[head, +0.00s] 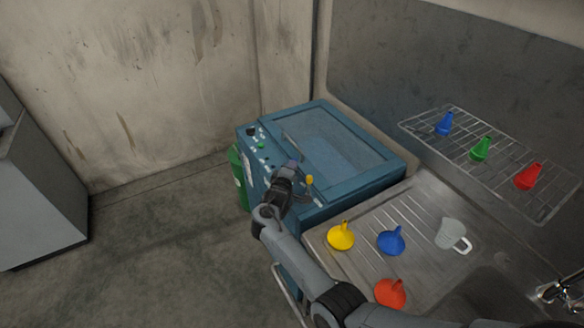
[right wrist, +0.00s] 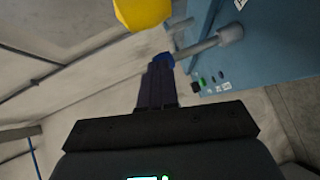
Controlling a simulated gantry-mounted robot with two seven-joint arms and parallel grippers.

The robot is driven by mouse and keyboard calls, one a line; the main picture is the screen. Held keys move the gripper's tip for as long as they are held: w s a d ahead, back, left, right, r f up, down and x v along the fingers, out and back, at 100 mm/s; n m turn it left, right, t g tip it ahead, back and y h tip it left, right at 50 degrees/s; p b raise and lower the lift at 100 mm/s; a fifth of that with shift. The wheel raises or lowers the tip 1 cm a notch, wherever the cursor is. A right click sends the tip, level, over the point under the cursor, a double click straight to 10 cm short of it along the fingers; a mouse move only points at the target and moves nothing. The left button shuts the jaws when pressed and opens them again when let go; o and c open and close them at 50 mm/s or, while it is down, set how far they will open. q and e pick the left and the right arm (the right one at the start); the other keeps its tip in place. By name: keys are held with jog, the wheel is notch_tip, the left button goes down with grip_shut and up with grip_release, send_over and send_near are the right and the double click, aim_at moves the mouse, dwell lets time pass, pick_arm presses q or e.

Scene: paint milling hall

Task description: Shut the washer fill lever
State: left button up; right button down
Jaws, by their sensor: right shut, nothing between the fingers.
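The blue washer (head: 335,180) stands against the wall, left of the sink. Two levers show on it: one with a yellow end (head: 310,180) and one with a blue end (head: 293,164). In the right wrist view the blue end (right wrist: 163,60) tips a grey rod (right wrist: 198,47) that reaches out from the blue panel; the yellow end (right wrist: 143,11) looms large at the top. I cannot tell which is the fill lever. My right gripper (head: 287,174) is shut and empty, its fingertips (right wrist: 159,68) right at the blue end; contact is unclear. My left gripper is out of view.
Yellow (head: 341,236), blue (head: 391,241) and red (head: 390,293) funnels and a clear jug (head: 452,235) stand on the drainer (head: 330,262), right of my arm. A green container (head: 238,175) stands left of the washer.

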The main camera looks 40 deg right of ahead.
jog(key=p+v, duration=0.5)
jog(key=v, duration=0.9)
jog(key=s+a+f+m+t+y, duration=0.2)
jog(key=s+a+f+y, duration=0.2)
jog(key=s+f+y, duration=0.25)
jog(key=s+a+g+y, duration=0.25)
jog(key=s+a, duration=0.25)
jog(key=s, duration=0.4)
jog(key=s+a+g+y, duration=0.2)
jog(key=s+a+y, duration=0.25)
jog(key=s, duration=0.35)
jog(key=s+a+r+g, duration=0.2)
jog(key=s+g, duration=0.1)
jog(key=s, duration=0.8)
notch_tip(320, 180, up, 18)
jog(key=p, duration=1.8)
jog(key=shift+w+a+f, duration=0.15)
jog(key=shift+w+a, duration=0.05)
jog(key=shift+w, duration=0.25)
